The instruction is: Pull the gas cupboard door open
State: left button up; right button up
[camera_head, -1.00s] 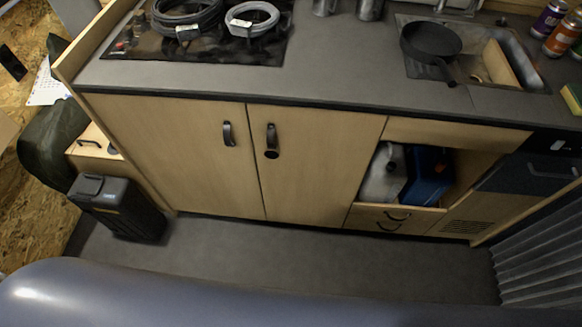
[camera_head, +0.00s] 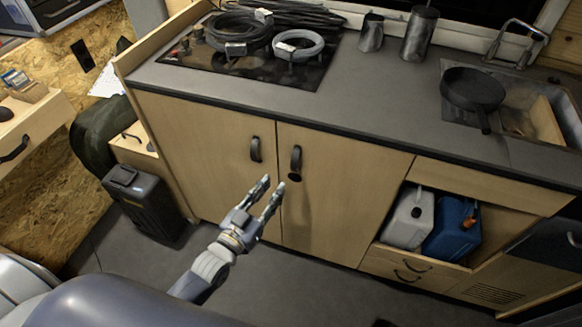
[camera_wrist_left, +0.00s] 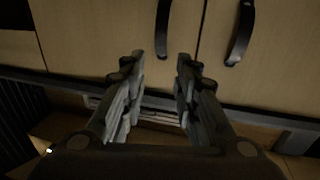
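Two light wooden cupboard doors stand shut side by side under the counter, a left door (camera_head: 205,150) and a right door (camera_head: 345,185). I cannot tell which is the gas cupboard. The left door has a dark curved handle (camera_head: 256,149); the right door has another handle (camera_head: 296,160) with a dark round spot below it. My left gripper (camera_head: 273,187) is open and empty, its fingers pointing up towards the doors just below the handles. In the left wrist view both fingers (camera_wrist_left: 157,75) are spread, with two dark handles (camera_wrist_left: 163,28) (camera_wrist_left: 240,33) beyond them, untouched. My right gripper is out of view.
The counter (camera_head: 370,105) carries a hob with coiled cables (camera_head: 238,32) and a pan (camera_head: 471,90) by the sink. A black box (camera_head: 147,203) stands on the floor at left. White and blue canisters (camera_head: 452,229) sit in an open shelf at right. The floor before the doors is clear.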

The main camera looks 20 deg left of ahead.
pick_arm(q)
jog(key=x, duration=1)
jog(key=shift+s, duration=0.1)
grip_shut()
